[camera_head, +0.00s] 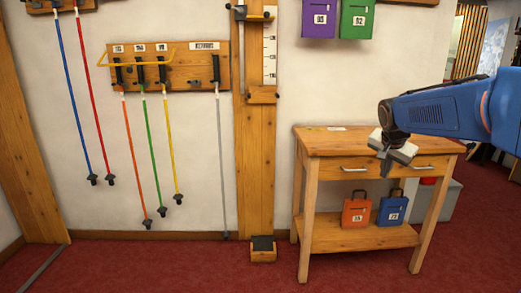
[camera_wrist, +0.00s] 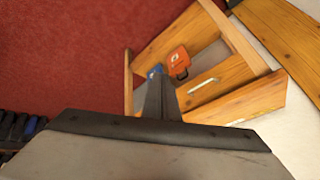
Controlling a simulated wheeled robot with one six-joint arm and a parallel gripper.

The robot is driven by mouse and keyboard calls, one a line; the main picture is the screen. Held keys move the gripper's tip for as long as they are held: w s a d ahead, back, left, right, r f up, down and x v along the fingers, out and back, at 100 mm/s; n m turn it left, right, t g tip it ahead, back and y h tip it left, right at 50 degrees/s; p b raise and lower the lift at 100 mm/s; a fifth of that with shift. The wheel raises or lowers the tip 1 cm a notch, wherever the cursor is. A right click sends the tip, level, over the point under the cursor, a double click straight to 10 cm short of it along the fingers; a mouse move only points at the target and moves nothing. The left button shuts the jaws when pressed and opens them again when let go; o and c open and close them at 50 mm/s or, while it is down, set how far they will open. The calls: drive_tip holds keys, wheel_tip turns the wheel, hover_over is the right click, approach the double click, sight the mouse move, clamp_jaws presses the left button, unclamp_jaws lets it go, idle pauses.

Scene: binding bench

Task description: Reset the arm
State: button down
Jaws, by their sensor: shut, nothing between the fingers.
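My blue arm (camera_head: 440,112) reaches in from the right in the head view. My gripper (camera_head: 387,160) hangs in front of the right part of the wooden bench (camera_head: 335,148), over its drawer fronts in the picture. In the wrist view, my gripper's dark fingers (camera_wrist: 161,95) are together with nothing between them. They cover part of the bench (camera_wrist: 250,102) in that view.
An orange bag (camera_head: 355,212) and a blue bag (camera_head: 391,211) stand on the bench's lower shelf (camera_head: 340,238). A grey box (camera_head: 449,202) is behind the bench. Several poles hang from a wall rack (camera_head: 185,72) at left. Red carpet (camera_head: 150,265) in front is clear.

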drive_tip(key=s+a+f+n+y, duration=0.1)
drive_tip(key=s+a+f+n, duration=0.2)
drive_tip(key=s, duration=0.9)
drive_tip(key=s+a+f+n+y, duration=0.1)
drive_tip(key=s+a+f+n, duration=0.3)
drive_tip(key=s, duration=0.8)
drive_tip(key=s+a+f+n+y, duration=0.1)
drive_tip(key=s+a+f+n, duration=0.2)
drive_tip(key=s, duration=0.9)
wheel_tip(320, 180, down, 3)
drive_tip(key=shift+s+a+r+n+g, duration=0.1)
drive_tip(key=shift+s+a+n+g, duration=0.25)
drive_tip(key=shift+a, duration=0.65)
